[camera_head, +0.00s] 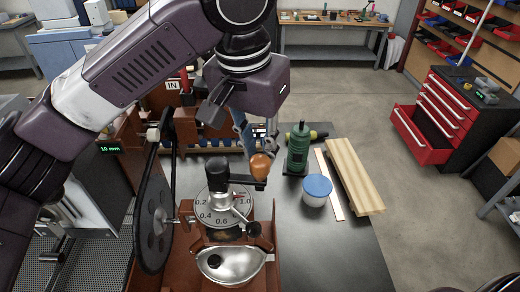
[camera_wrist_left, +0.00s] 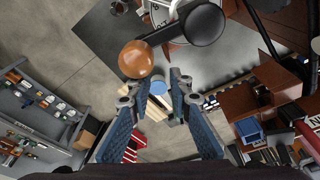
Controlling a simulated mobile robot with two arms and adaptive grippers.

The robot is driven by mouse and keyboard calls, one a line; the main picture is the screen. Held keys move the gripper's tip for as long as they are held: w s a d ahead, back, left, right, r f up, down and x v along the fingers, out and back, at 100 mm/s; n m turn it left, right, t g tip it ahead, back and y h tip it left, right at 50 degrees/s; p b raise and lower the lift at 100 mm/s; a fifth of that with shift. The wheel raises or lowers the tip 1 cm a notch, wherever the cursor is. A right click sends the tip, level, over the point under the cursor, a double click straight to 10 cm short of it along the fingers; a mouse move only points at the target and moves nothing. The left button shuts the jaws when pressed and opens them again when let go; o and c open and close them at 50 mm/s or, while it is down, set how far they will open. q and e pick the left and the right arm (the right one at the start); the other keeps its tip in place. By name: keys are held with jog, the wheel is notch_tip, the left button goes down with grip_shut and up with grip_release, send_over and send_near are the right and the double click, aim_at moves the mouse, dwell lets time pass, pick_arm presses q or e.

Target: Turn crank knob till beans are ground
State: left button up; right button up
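The crank knob (camera_head: 262,166) is an orange-brown wooden ball on the outer end of a dark crank arm (camera_head: 240,179). The crank sits above a white dial (camera_head: 213,212) with numbers on the grinder. In the left wrist view the knob (camera_wrist_left: 134,59) lies just beyond the fingertips, towards the left finger, and the crank's black hub (camera_wrist_left: 204,24) is at upper right. My left gripper (camera_head: 253,137) is just above and behind the knob; its fingers (camera_wrist_left: 158,86) are apart with nothing held. No beans are clearly visible. My right gripper is out of view.
A metal pan (camera_head: 232,268) is in front of the dial, and a black wheel (camera_head: 153,222) stands at left. A green bottle-like tool (camera_head: 298,150), a blue-lidded jar (camera_head: 317,188) and wooden planks (camera_head: 352,182) are at right. The table front right is clear.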

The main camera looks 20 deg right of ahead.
pick_arm(q)
notch_tip(320, 180, up, 8)
dwell(1.0)
dwell(0.5)
